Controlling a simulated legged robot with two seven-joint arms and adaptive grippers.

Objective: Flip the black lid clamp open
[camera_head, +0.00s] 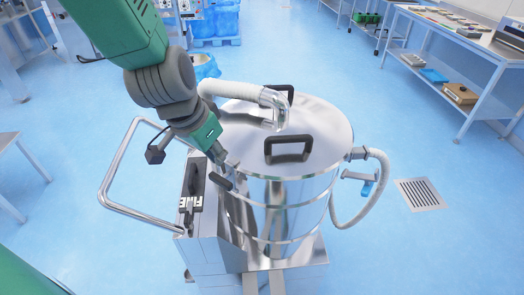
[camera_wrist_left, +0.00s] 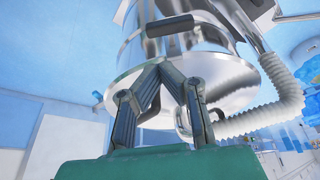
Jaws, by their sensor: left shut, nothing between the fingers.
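A steel drum (camera_head: 285,205) with a round steel lid (camera_head: 320,120) stands at the centre of the head view. The black lid clamp (camera_head: 221,181) sits on the drum's left side, just below the lid rim. A black piece that looks like this clamp (camera_wrist_left: 170,25) shows in the left wrist view, beyond the fingertips. My left gripper (camera_head: 222,158) is at the lid's left edge, just above the clamp. In the left wrist view its fingers (camera_wrist_left: 158,64) meet at the tips, shut and empty. Contact with the lid or clamp cannot be told. My right gripper is out of view.
Two black handles, one near (camera_head: 288,150) and one far (camera_head: 278,91), rise from the lid. A ribbed hose (camera_head: 235,90) crosses its back, and another hose (camera_head: 372,190) hangs right. A metal push bar (camera_head: 118,165) stands left. The blue floor (camera_head: 440,150) is open right.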

